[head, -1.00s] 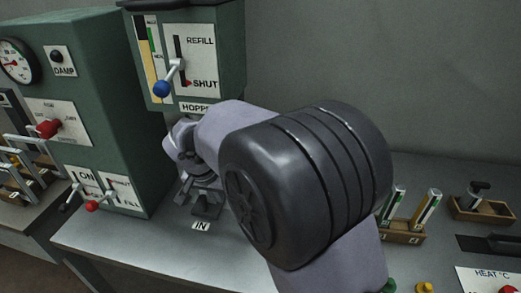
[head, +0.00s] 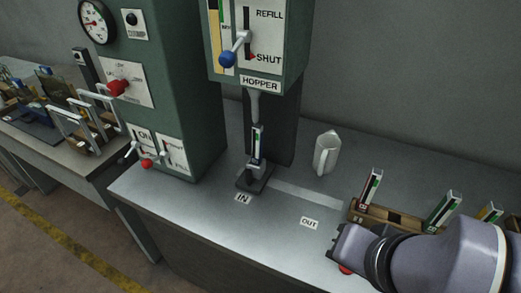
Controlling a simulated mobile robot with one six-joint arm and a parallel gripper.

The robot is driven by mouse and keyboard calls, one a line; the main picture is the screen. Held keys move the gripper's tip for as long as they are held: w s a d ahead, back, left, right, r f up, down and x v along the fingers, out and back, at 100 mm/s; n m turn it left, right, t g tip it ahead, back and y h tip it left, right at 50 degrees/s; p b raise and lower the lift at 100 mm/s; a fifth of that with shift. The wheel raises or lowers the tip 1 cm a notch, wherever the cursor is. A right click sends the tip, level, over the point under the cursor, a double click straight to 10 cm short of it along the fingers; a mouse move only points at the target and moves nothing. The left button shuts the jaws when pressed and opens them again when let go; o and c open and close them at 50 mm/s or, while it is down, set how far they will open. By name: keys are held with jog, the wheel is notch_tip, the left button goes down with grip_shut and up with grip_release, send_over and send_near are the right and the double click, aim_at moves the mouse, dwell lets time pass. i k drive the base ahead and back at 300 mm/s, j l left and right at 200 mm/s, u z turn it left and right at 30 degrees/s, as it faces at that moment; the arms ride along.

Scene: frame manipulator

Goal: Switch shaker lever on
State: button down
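Two small levers stick out there: one with a dark knob (head: 130,150) and one with a red knob (head: 147,163). I cannot read which one is marked shaker. Higher up is a red-handled lever (head: 117,88) on a white plate. My gripper (head: 343,245) is at the lower right, low over the table and well apart from these levers. My arm and the viewing angle hide its fingertips, so its opening is unclear.
A hopper box has a blue-knobbed lever (head: 228,58) near SHUT. Below it, a striped vial (head: 258,142) stands in a dark holder (head: 253,179) near the IN label. A white jug (head: 327,152) and wooden vial rack (head: 376,220) stand right. The front-centre table is clear.

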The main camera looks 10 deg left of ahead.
aim_at(122, 162)
jog(key=u, duration=1.45)
